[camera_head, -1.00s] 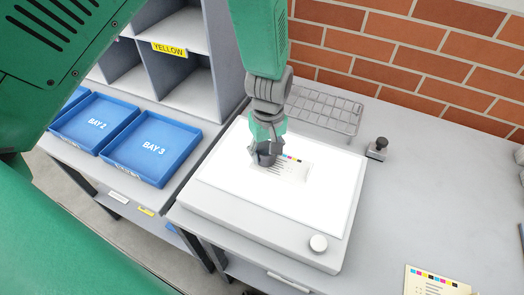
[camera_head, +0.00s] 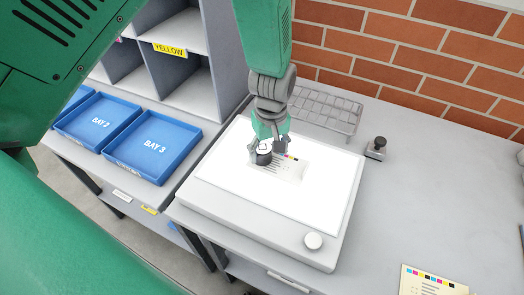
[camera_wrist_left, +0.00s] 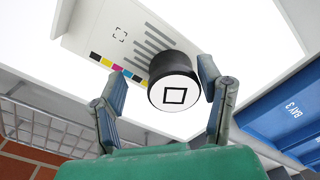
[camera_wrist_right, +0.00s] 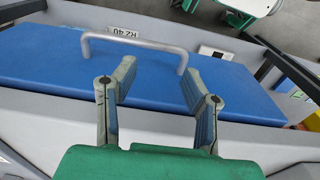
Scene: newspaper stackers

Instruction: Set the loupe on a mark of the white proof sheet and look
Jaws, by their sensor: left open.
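The white proof sheet (camera_head: 292,170) lies on the glowing light table (camera_head: 310,205), with a colour bar, dark lines and a bracket mark. The loupe (camera_head: 264,157), a short black cylinder with a square on its white top, stands upright over part of the sheet. Anything under the loupe is hidden. My left gripper (camera_head: 267,148) is open, its fingers spread around the loupe. My right gripper (camera_wrist_right: 158,72) is open and empty.
A wire tray (camera_head: 325,108) stands behind the light table, with a small dark-knobbed device (camera_head: 376,147) to its right. A printed card (camera_head: 432,281) lies at front right. Blue bay trays (camera_head: 152,146) stand left. A handled blue case (camera_wrist_right: 230,85) is before my right gripper.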

